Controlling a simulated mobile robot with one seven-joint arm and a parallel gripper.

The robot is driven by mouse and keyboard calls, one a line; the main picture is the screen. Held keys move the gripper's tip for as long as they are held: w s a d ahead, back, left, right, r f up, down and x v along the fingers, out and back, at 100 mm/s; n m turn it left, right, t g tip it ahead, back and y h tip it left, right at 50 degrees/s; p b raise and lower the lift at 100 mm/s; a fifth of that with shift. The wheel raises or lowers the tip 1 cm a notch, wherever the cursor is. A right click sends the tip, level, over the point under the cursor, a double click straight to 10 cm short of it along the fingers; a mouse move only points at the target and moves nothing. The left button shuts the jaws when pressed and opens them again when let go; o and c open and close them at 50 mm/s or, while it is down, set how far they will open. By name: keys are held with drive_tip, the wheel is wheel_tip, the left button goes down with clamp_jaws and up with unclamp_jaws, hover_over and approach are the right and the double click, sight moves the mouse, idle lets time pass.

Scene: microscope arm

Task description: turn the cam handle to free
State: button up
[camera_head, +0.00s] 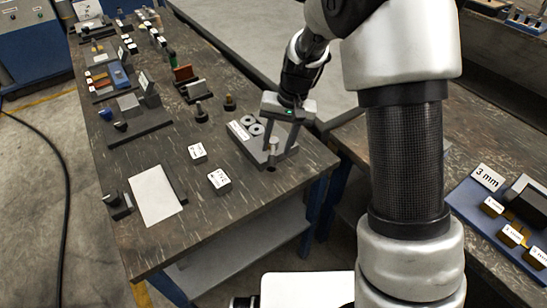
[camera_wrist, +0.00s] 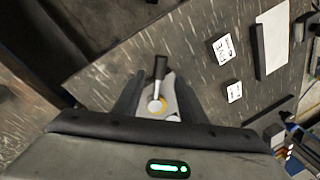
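The cam handle (camera_wrist: 160,68) is a short lever with a dark grip and pale metal stem. In the wrist view it points up the picture from a round pale pivot with a yellow-orange ring (camera_wrist: 163,101). My gripper (camera_wrist: 157,85) is open, with one dark finger on each side of the handle and pivot; gaps show on both sides. In the head view my gripper (camera_head: 279,148) points down over a grey block (camera_head: 240,134) near the table's right edge. The fingers partly hide the handle there, so contact cannot be told.
Two small white labelled blocks (camera_head: 197,152) (camera_head: 219,181) stand left of the grey block. A white sheet (camera_head: 157,195) lies further left on the dark table (camera_head: 240,205). Two dark knobs (camera_head: 201,112) (camera_head: 229,103) stand behind. A blue tray (camera_head: 490,225) is on the right bench.

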sight(273, 160)
drive_tip(key=f, duration=0.2)
drive_tip(key=a+f, duration=0.1)
drive_tip(key=f, duration=0.2)
drive_tip(key=shift+a+f, duration=0.1)
drive_tip(key=shift+f, duration=0.25)
clamp_jaws()
